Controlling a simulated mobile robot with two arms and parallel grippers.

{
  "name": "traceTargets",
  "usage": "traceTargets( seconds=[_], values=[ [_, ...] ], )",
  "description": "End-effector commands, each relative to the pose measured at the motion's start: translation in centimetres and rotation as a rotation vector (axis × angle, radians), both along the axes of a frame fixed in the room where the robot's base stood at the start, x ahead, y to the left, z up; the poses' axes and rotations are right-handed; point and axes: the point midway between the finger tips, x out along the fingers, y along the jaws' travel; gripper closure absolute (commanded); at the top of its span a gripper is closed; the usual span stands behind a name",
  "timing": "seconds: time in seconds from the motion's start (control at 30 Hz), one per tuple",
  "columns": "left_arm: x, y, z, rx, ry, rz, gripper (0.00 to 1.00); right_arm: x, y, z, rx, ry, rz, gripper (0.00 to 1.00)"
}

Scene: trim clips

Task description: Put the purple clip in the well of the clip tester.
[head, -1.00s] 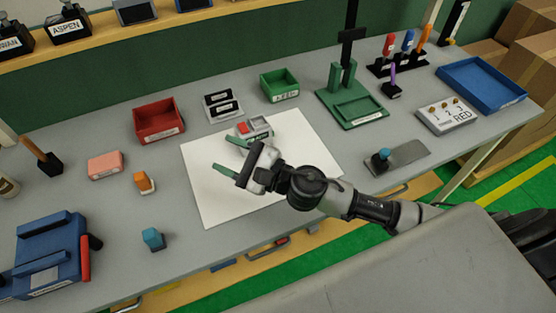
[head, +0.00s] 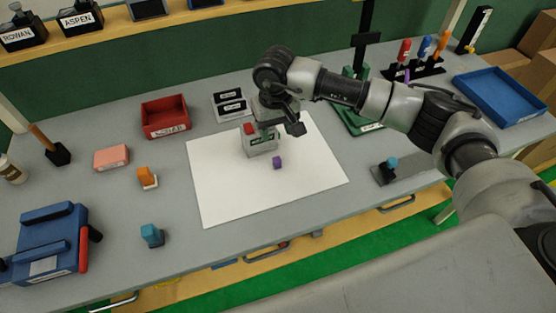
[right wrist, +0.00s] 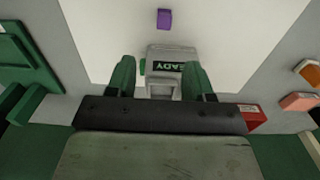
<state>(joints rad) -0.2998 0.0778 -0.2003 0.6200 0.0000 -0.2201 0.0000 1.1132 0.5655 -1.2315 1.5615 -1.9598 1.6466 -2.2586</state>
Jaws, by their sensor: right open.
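The purple clip (head: 278,162) lies on the white mat (head: 225,195), just in front of the clip tester (head: 262,147). It also shows in the right wrist view (right wrist: 164,18), apart from the fingers. The tester is a grey box with a red part on top and a dark READY display; the right wrist view shows it too (right wrist: 185,52). My right gripper (right wrist: 160,75) is open and empty, above the tester, with its green fingers either side of it in that view. The arm partly covers the tester in the head view. My left gripper is not in view.
Orange (head: 147,177) and teal (head: 152,235) pieces and a blue fixture (head: 45,245) are at left. A blue tray (head: 500,97) is at right. The front of the mat is clear.

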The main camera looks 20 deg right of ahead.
Motion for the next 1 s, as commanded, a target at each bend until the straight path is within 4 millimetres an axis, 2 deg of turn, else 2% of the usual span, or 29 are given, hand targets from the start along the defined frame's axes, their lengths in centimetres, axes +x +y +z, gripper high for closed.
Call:
traceTargets(
  seconds=[0.13, 0.4, 0.53, 0.7, 0.97, 1.0],
  values=[
    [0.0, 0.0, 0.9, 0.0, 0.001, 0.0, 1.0, -0.2, 0.1, -2.3, 0.003, 0.005, 0.001, 0.48],
    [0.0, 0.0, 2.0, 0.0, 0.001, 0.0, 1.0, -0.5, 0.2, -4.5, 0.004, 0.005, 0.002, 0.48],
    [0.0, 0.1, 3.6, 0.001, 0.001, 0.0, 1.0, -1.0, 0.4, -6.4, 0.006, 0.007, 0.001, 0.48],
    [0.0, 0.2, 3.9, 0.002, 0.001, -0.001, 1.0, -0.9, 0.4, -8.6, 0.006, 0.003, 0.001, 0.48],
    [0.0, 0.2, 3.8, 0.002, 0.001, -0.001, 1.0, -0.9, 0.4, -9.0, 0.006, 0.001, 0.002, 0.48],
    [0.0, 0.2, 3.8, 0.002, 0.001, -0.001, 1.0, -0.9, 0.4, -9.0, 0.006, 0.001, 0.002, 0.52]
  ],
)
